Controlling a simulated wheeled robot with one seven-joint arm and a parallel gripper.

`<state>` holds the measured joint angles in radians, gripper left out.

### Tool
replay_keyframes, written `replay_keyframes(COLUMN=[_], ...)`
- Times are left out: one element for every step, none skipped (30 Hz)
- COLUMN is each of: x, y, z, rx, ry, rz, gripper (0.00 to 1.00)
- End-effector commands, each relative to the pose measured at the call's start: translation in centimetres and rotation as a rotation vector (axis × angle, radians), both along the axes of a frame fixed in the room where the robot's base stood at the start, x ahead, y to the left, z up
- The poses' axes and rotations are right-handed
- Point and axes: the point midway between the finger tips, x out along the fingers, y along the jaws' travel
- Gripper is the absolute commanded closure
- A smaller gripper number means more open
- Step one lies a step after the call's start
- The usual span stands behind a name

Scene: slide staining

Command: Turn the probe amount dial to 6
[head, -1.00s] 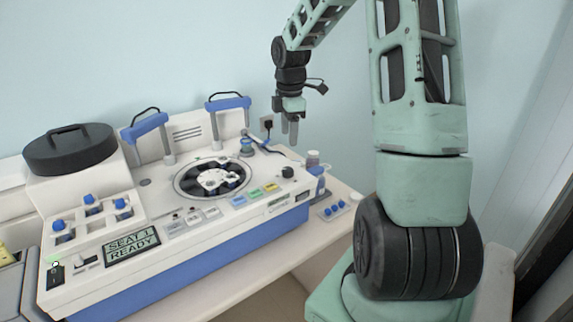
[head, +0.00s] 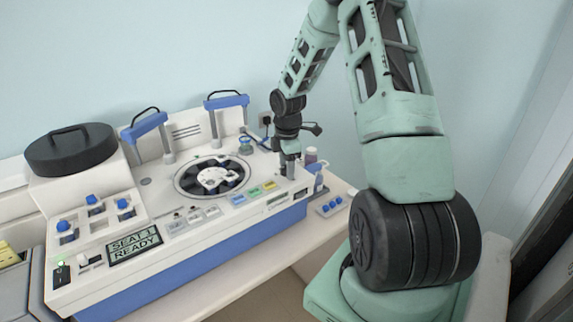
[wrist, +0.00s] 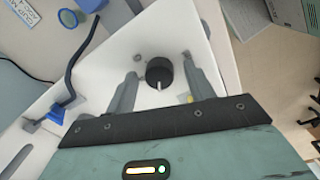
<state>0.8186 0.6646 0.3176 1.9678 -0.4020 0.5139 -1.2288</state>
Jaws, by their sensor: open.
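The dial is a round black knob (wrist: 159,73) on the white top of the staining machine (head: 165,215), near its right end. In the wrist view its white pointer mark faces the bottom of the picture, toward my gripper's body. No numbers around it can be read. My gripper (wrist: 160,68) is open, with one grey finger on each side of the knob and a gap on both sides. In the head view my gripper (head: 289,168) points down over the machine's right end and hides the dial.
A round carousel (head: 213,177) sits left of my gripper, with coloured buttons (head: 254,191) in front. A small bottle (head: 311,156) stands close behind on the right. A blue-handled rack (head: 227,101) rises at the back. A display (head: 134,243) reads "SEAT 1 READY".

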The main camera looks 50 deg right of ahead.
Motion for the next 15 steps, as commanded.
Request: replay_keyframes(x=[0.00, 0.01, 0.01, 0.01, 0.01, 0.01, 0.01, 0.01, 0.01, 0.01, 0.01, 0.02, 0.02, 0.02, 0.04], y=[0.00, 0.00, 0.00, 0.00, 0.00, 0.00, 0.00, 0.00, 0.00, 0.00, 0.00, 0.01, 0.01, 0.02, 0.03], z=[0.01, 0.02, 0.02, 0.02, 0.03, 0.03, 0.03, 0.04, 0.04, 0.04, 0.04, 0.04, 0.04, 0.03, 0.03], rx=[0.000, 0.000, 0.000, 0.000, 0.000, 0.000, 0.000, 0.000, 0.000, 0.000, 0.000, 0.000, 0.000, 0.000, 0.000], ry=[0.000, 0.000, 0.000, 0.000, 0.000, 0.000, 0.000, 0.000, 0.000, 0.000, 0.000, 0.000, 0.000, 0.000, 0.000], rz=[0.000, 0.000, 0.000, 0.000, 0.000, 0.000, 0.000, 0.000, 0.000, -0.001, -0.002, -0.005, -0.009, -0.013, -0.021], gripper=[0.47, 0.55, 0.66, 0.74, 0.83, 0.91, 0.91, 0.91, 0.91, 0.91, 0.91, 0.91, 0.91, 0.91, 0.91])
